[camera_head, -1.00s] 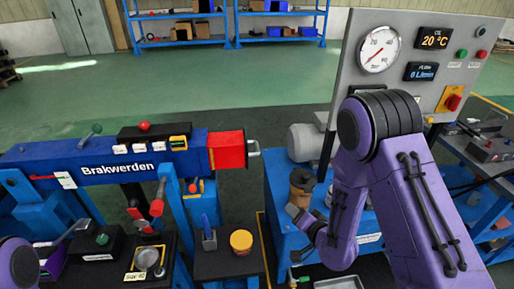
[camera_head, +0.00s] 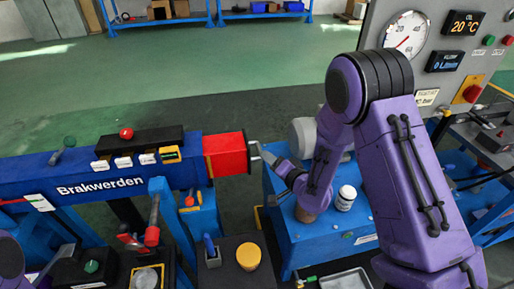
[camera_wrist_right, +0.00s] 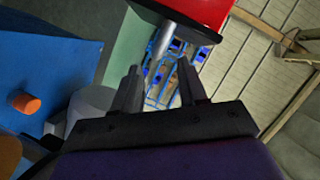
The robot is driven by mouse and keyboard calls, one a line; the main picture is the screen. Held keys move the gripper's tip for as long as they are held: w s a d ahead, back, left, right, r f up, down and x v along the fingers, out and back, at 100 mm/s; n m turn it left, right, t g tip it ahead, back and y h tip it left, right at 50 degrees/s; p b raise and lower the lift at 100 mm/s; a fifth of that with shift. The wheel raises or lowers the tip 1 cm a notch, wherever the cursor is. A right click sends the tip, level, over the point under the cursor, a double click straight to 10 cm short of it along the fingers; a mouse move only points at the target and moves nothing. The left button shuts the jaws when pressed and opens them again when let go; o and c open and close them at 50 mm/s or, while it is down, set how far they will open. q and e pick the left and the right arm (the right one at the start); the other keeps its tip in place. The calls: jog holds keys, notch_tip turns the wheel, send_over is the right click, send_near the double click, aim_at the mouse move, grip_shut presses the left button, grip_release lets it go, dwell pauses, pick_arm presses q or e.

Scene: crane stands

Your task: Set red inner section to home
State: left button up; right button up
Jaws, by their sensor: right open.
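The red inner section (camera_head: 226,155) sticks out a short way from the right end of the blue boom (camera_head: 100,186) marked "Brakwerden". A metal handle is on its right end face. The red section also shows at the top of the right wrist view (camera_wrist_right: 215,10), with the grey metal handle (camera_wrist_right: 183,32) below it. My right gripper (camera_head: 262,156) is at this handle in the head view. In the wrist view its two fingers (camera_wrist_right: 160,82) are apart, with the handle's bar just ahead of the gap. Contact cannot be told. My left gripper is out of view; only purple arm shows at the lower left.
A blue bench (camera_head: 305,240) with a white jar (camera_head: 345,197) stands below my right arm. A grey gauge panel (camera_head: 440,75) stands at the right. A yellow-capped item (camera_head: 248,257) is below the red section. Open green floor lies behind the boom.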

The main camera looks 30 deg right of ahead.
aim_at(260, 150)
jog(key=p+x, duration=0.1)
jog(key=x, duration=0.6)
jog(key=shift+w+d+f, duration=0.15)
jog(key=shift+w, duration=0.05)
grip_shut()
